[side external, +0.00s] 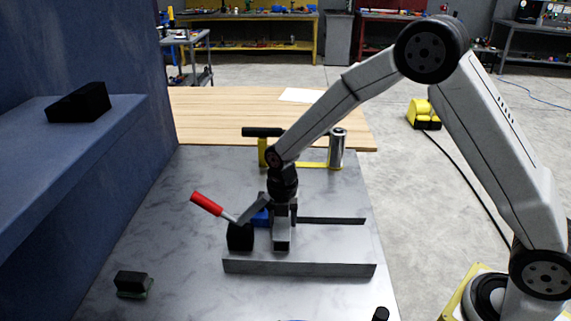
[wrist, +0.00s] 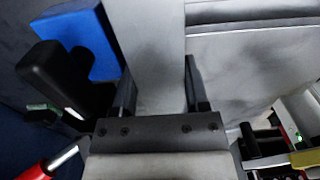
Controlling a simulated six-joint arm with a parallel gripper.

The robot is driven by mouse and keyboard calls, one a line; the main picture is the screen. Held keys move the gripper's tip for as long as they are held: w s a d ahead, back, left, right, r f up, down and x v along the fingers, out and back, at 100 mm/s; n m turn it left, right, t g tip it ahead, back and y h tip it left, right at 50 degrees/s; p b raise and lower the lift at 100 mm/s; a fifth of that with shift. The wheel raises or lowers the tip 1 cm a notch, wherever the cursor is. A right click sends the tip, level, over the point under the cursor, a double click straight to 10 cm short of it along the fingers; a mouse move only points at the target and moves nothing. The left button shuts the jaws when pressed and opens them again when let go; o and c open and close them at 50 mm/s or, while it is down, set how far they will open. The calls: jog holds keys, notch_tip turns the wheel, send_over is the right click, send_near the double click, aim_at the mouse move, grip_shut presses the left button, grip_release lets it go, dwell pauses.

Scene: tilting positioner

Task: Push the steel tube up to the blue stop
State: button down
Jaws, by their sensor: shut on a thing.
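The steel tube (side external: 282,240) is a grey square section on the metal table, with one end facing the side camera. In the wrist view the tube (wrist: 150,40) runs up between the two fingers. My gripper (side external: 283,214) points down and is shut on the tube; in the wrist view its fingers (wrist: 157,75) lie on either side of it. The blue stop (side external: 261,216) is just left of the gripper, partly hidden by a clamp arm. In the wrist view the blue stop (wrist: 88,38) is left of the tube; I cannot tell whether they touch.
A red-handled clamp (side external: 207,204) with a black body (side external: 240,237) stands left of the tube. A long low rail (side external: 300,268) lies in front, and a thinner dark bar (side external: 335,220) behind right. A shiny cylinder (side external: 338,147) stands at the back.

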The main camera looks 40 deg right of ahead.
jog(key=shift+s+d, duration=0.15)
jog(key=shift+d, duration=0.05)
dwell(0.3)
grip_release()
jog(key=shift+a, duration=0.1)
jog(key=shift+r, duration=0.1)
dwell(0.3)
jog(key=shift+r, duration=3.45)
